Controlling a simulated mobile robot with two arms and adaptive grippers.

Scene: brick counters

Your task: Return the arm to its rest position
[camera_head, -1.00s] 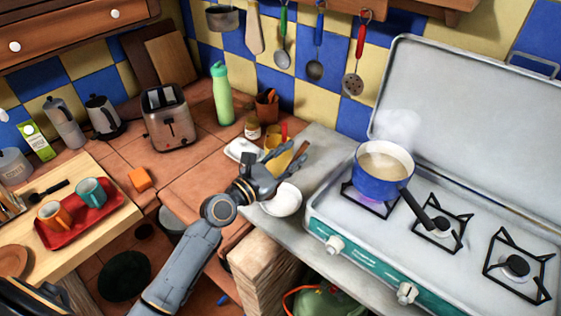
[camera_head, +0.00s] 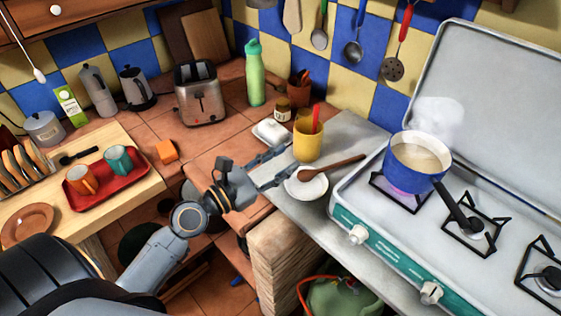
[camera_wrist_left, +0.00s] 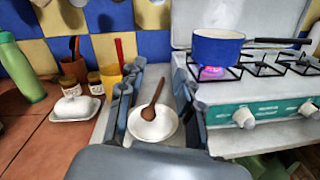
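My left gripper (camera_head: 276,168) is open and empty above the grey counter in the head view. In the left wrist view its two fingers (camera_wrist_left: 155,95) stand wide apart, with a wooden spoon (camera_wrist_left: 152,102) and a white bowl or saucer (camera_wrist_left: 152,124) seen between them. In the head view the spoon (camera_head: 338,165) lies across the white dish (camera_head: 306,185), just right of the fingertips. I cannot tell whether the fingers touch the dish. My right gripper is not in view.
A blue pot (camera_head: 417,163) steams on the lit burner of the stove (camera_head: 385,228). A yellow cup (camera_head: 308,138) and a white butter dish (camera_head: 272,131) stand close behind the gripper. A red tray (camera_head: 107,190) with two cups lies on the wooden table at left.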

